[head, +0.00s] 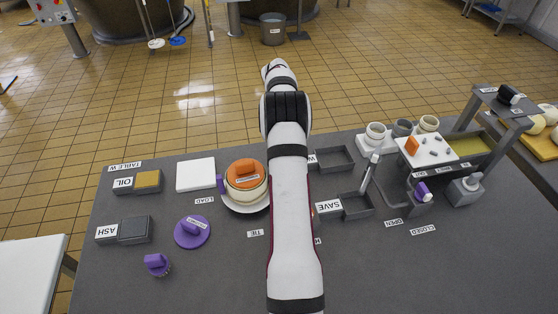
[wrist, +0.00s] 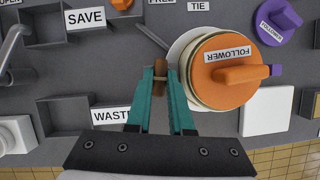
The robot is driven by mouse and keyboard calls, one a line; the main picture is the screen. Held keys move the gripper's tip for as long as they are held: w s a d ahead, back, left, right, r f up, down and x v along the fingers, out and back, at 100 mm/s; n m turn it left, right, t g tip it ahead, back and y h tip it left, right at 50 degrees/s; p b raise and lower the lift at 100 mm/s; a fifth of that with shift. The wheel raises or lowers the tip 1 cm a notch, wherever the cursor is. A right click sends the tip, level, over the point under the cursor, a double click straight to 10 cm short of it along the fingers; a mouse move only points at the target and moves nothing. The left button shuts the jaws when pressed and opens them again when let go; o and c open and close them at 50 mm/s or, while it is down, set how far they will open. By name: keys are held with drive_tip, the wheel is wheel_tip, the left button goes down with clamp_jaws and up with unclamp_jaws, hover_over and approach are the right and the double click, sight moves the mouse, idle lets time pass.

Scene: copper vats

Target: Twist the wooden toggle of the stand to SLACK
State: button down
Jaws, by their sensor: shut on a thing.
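The wooden toggle (wrist: 159,67) is a small brown piece in the wrist view, just left of the pale round mould with the orange follower. My gripper (wrist: 160,88) has its two teal fingers closed on the toggle, one on each side. The rest of the stand is mostly hidden by the fingers. No SLACK marking can be read in either view. In the head view my arm hides the toggle and the gripper.
The orange follower (wrist: 225,70) sits on the mould close beside my right finger; it also shows in the head view (head: 246,172). Dark SAVE (wrist: 45,25) and WASTE (wrist: 65,115) trays lie to the left. A white board (wrist: 267,111) lies right.

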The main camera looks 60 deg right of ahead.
drive_tip(key=shift+n+h, duration=0.3)
drive_tip(key=shift+n, duration=0.5)
drive_tip(key=shift+g, duration=0.3)
drive_tip(key=c, duration=0.8)
unclamp_jaws()
